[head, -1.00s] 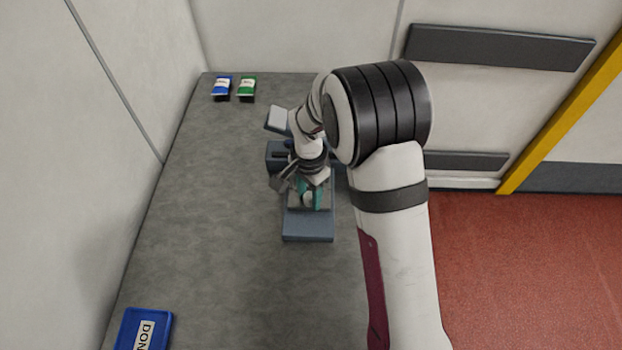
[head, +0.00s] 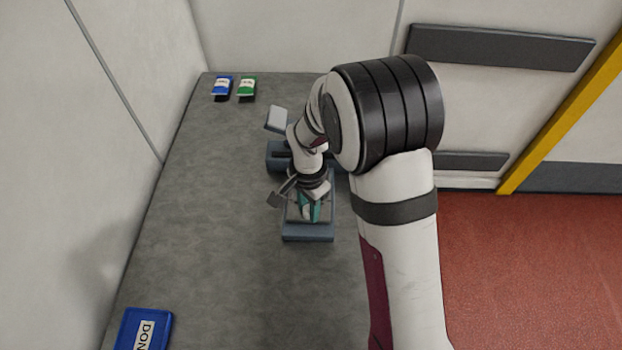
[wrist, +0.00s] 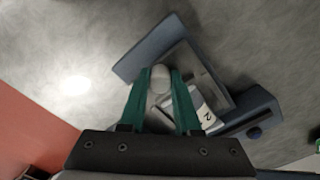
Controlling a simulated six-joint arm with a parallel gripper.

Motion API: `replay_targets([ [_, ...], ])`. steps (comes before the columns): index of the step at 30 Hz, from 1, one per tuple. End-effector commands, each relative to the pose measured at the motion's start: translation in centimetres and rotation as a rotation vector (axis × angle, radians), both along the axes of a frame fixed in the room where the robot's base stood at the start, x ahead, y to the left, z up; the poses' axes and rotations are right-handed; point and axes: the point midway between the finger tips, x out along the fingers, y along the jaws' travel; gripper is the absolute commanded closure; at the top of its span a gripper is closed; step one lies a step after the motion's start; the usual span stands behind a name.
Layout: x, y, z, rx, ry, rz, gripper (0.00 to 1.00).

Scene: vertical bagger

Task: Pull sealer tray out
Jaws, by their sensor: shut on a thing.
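The vertical bagger stands on the grey worktop, with its blue-grey body (head: 277,158) and a flat base (head: 308,238) reaching toward the front; the base also shows in the wrist view (wrist: 150,48). The grey sealer tray (head: 326,215) lies over the base, mostly covered by my gripper. My gripper (head: 309,218) points down at the tray. In the wrist view its green fingers (wrist: 160,75) are shut on a pale rounded knob (wrist: 160,80), which seems to be the tray's handle. A white piece with a dark mark (wrist: 206,112) lies behind the fingers.
A blue packet (head: 221,87) and a green packet (head: 246,87) stand at the back left. A blue tray (head: 163,330) with a partly visible label lies at the front left. The worktop left of the bagger is clear.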

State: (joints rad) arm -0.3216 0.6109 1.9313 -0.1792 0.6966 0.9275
Motion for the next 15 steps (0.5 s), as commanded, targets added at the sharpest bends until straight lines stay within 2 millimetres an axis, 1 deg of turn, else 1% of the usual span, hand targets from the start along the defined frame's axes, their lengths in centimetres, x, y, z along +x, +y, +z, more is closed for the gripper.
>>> replay_targets([
  [7,-1.5,0.0,0.1,0.001,-0.002,0.0,1.0],
  [15,-1.7,0.0,0.1,0.001,-0.002,0.0,1.0],
])
